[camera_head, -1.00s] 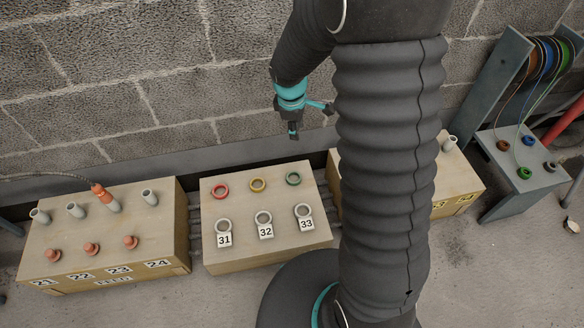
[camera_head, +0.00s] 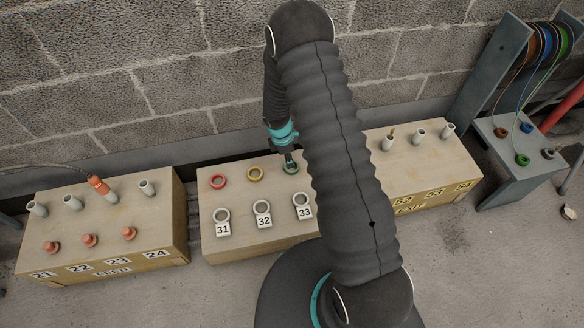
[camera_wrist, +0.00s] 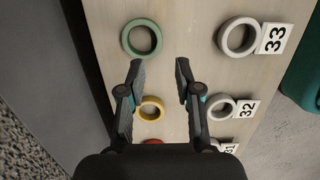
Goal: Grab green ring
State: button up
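The green ring (camera_wrist: 142,38) lies flat on the light wooden box, beside the yellow ring, and shows whole in the wrist view. In the head view the green ring (camera_head: 291,168) is partly hidden behind my gripper (camera_head: 289,160). In the wrist view my gripper (camera_wrist: 158,75) is open, its two fingers apart with nothing between them. The green ring is ahead of the fingertips and a little to the left. I cannot tell the height of the fingers above the box.
The yellow ring (camera_head: 255,174) and red ring (camera_head: 217,181) share the box (camera_head: 240,245). White rings with tags 31 (camera_head: 223,215), 32 (camera_head: 263,208) and 33 (camera_head: 301,199) lie in front. Boxes with pegs stand to the left (camera_head: 150,210) and right (camera_head: 420,175).

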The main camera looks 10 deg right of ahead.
aim_at(293, 171)
jog(key=shift+w+d+f, duration=0.1)
jog(key=shift+d+f, duration=0.15)
jog(key=shift+f, duration=1.05)
jog(key=shift+d+f, duration=0.25)
jog(key=shift+f, duration=1.05)
jog(key=shift+w+d+f, duration=0.1)
jog(key=shift+d+f, duration=0.15)
jog(key=shift+f, duration=1.05)
grip_shut()
